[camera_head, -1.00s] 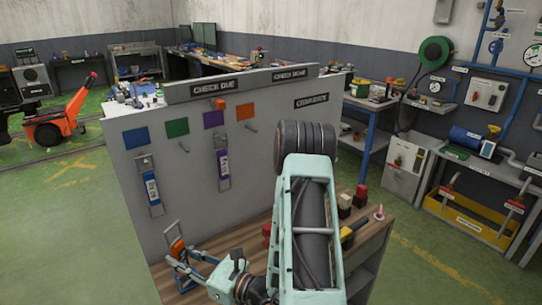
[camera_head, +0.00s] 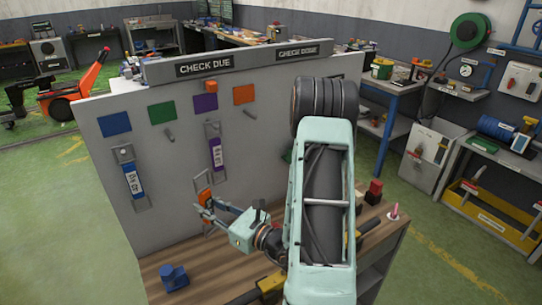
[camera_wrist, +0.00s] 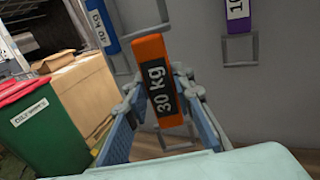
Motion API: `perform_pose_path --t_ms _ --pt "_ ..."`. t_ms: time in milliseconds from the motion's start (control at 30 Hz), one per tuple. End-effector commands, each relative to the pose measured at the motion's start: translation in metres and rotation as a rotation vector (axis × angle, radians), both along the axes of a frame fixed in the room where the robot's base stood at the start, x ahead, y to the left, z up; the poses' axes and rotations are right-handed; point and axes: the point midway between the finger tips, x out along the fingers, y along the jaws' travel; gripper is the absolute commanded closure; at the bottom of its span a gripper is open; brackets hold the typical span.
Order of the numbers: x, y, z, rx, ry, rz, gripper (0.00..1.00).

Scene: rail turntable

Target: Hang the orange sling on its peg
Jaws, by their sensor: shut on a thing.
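The orange sling (camera_head: 204,195) is in my gripper (camera_head: 207,206), in front of the grey board and above the bench. In the wrist view my gripper (camera_wrist: 160,105) is shut on its orange "30 kg" tag (camera_wrist: 155,60). Grey loops show above and below the tag. The orange square (camera_head: 244,94) is on the upper board, with a bare peg (camera_head: 249,114) just below it. The sling is lower and left of that peg, apart from it.
The blue sling (camera_head: 133,181) and purple sling (camera_head: 216,154) hang on the board (camera_head: 110,155). The peg (camera_head: 169,134) under the green square is empty. A blue object (camera_head: 173,277) stands on the wooden bench (camera_head: 205,262). My arm hides the board's right part.

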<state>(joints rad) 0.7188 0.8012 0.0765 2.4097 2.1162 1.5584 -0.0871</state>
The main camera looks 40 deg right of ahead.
Motion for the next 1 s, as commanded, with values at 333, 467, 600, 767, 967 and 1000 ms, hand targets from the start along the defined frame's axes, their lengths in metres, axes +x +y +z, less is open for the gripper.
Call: perform_pose_path --t_ms 333,467,600,767,967,1000 --pt "0.006 -0.133 0.054 -0.006 -0.008 -0.266 1.00" --pt "0.001 -0.166 0.075 -0.005 -0.007 -0.339 1.00" --pt "-0.005 -0.188 0.090 -0.003 -0.005 -0.391 1.00" --pt "-0.008 -0.199 0.098 -0.001 -0.001 -0.416 1.00" --pt "-0.003 -0.201 0.099 0.000 0.000 -0.419 1.00" --pt "0.000 -0.201 0.099 0.000 -0.001 -0.419 1.00"
